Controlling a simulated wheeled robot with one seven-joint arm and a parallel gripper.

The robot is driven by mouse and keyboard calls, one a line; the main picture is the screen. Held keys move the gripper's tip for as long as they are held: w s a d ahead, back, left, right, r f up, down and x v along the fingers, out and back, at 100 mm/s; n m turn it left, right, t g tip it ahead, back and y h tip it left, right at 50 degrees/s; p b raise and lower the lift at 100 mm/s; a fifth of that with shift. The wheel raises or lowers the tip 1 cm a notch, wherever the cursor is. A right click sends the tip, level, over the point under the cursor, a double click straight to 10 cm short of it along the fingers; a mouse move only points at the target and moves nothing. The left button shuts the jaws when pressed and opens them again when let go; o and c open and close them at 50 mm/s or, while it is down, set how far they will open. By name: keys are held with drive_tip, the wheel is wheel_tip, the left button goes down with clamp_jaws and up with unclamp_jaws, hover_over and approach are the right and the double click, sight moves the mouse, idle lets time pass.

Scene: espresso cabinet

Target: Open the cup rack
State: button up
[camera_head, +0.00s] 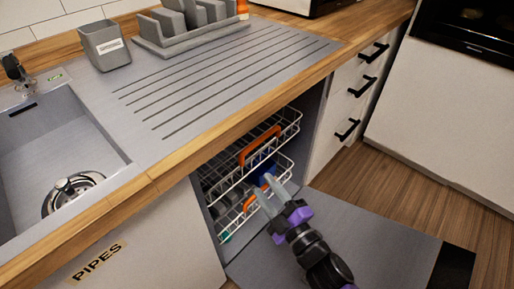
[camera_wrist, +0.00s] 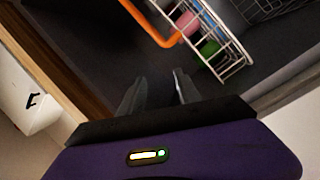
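Two white wire racks sit in the open cabinet under the counter, an upper rack (camera_head: 228,184) and a lower rack (camera_head: 234,222), each with an orange handle at its front. The upper handle (camera_head: 259,146) is in plain view. The lower handle (camera_head: 249,203) is partly hidden by my gripper (camera_head: 266,184). My gripper is open and empty, with its fingers in front of the lower rack. In the wrist view, my gripper (camera_wrist: 160,76) has its fingers apart, and an orange handle (camera_wrist: 150,24) lies beyond them, not between them. I cannot tell which rack is the cup rack.
The cabinet door (camera_head: 370,240) lies folded down under my arm. A pink item (camera_wrist: 187,22) and a green item (camera_wrist: 208,48) sit in a wire rack. Drawers with black handles (camera_head: 347,130) stand to the right. The counter edge (camera_head: 230,118) overhangs the racks.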

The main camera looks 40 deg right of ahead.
drive_tip(key=w+d+f+n+h+b, duration=0.1)
drive_tip(key=w+d+n+b, duration=0.3)
drive_tip(key=w+d, duration=1.1)
drive_tip(key=shift+w+f+t+h+b, duration=0.35)
drive_tip(key=shift+w+h+b, duration=0.6)
drive_tip(key=shift+w, duration=0.6)
drive_tip(key=shift+c, duration=0.4)
clamp_jaws()
